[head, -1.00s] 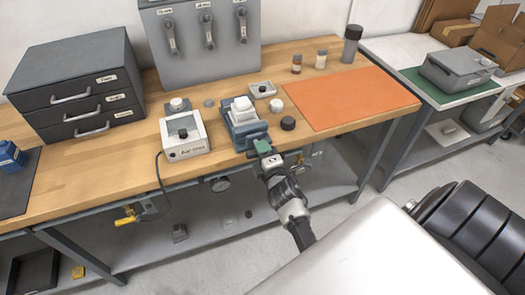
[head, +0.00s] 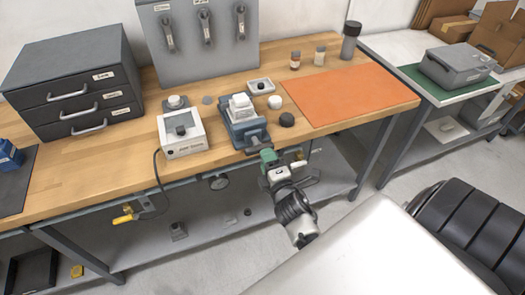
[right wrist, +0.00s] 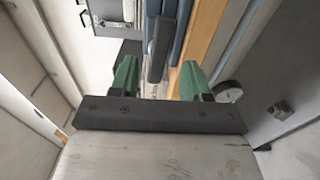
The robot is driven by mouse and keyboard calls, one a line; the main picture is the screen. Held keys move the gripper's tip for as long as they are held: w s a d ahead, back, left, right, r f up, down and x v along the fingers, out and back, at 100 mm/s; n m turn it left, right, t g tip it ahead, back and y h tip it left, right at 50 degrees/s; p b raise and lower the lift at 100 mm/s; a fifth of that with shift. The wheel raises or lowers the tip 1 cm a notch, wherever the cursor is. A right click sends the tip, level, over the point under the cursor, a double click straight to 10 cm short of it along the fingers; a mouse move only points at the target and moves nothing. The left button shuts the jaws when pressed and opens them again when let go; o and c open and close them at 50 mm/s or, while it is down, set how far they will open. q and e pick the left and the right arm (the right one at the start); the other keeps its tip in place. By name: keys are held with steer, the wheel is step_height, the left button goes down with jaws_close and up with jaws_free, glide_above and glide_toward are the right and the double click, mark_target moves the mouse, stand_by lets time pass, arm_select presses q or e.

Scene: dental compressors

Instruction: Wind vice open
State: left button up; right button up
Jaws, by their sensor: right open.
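The blue-grey vice (head: 246,131) sits at the front edge of the wooden bench, with a white block (head: 240,104) at its top. My right gripper (head: 268,156), with green fingers, is just in front of and below the vice in the head view. In the right wrist view its two green fingers (right wrist: 159,75) are spread apart. A dark grey bar (right wrist: 160,45), apparently the vice handle, shows between and beyond the fingertips; I cannot tell whether they touch it. Blue vice parts (right wrist: 181,28) show beside the bar. My left gripper is out of view.
A white box with a dark knob (head: 183,134) stands left of the vice. A drawer cabinet (head: 75,85) stands at left.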

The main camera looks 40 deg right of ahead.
mark_target(257, 145)
steer(key=shift+b+v, duration=0.4)
steer(key=shift+v, duration=2.4)
steer(key=shift+w, duration=0.1)
steer(key=shift+m, duration=0.4)
steer(key=b+x, duration=0.2)
steer(key=x, duration=0.8)
steer(key=shift+w+a, duration=0.15)
steer(key=shift+w, duration=0.05)
